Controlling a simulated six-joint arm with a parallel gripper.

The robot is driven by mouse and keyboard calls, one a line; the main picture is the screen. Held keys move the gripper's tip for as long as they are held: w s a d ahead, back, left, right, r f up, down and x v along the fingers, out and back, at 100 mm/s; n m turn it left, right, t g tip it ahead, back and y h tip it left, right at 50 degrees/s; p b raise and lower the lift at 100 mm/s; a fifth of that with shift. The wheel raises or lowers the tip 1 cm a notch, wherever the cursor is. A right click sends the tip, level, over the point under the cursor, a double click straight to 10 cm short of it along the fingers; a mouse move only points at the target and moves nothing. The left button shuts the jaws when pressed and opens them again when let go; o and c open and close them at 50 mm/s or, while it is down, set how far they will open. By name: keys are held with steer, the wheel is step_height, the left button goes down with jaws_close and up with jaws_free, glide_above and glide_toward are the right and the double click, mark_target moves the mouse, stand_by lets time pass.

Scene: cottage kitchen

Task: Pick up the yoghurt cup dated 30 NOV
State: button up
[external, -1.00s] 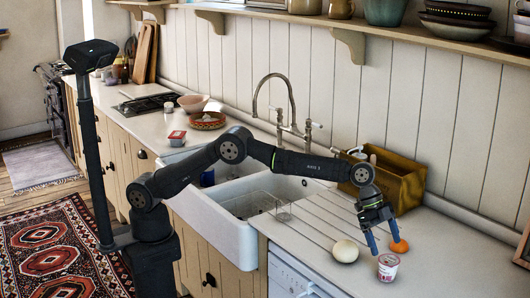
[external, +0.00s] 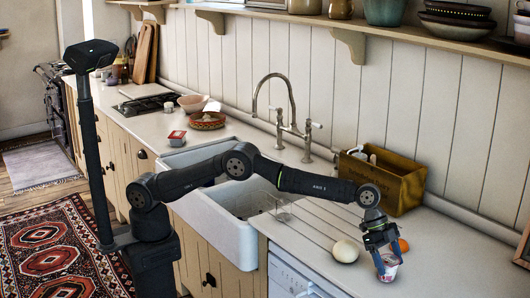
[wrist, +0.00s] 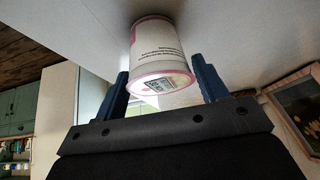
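A white yoghurt cup with pink bands (external: 387,272) stands on the front right of the counter. My gripper (external: 387,262) is lowered over it, with one blue finger on each side. In the wrist view the cup (wrist: 160,50) shows between the two fingers (wrist: 160,75), with small print and a square code near its pink rim. No date can be read. The fingers look open around the cup, with a narrow gap at the left finger; contact at the right finger is unclear.
A pale round object (external: 346,251) lies left of the cup, and an orange fruit (external: 403,246) lies just behind my gripper. A wooden crate (external: 385,181) stands against the wall. The white sink (external: 225,230) is to the left, with a small red-and-white tub (external: 177,138) beyond it.

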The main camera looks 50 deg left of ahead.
steer(key=c, duration=0.6)
steer(key=shift+r, duration=0.1)
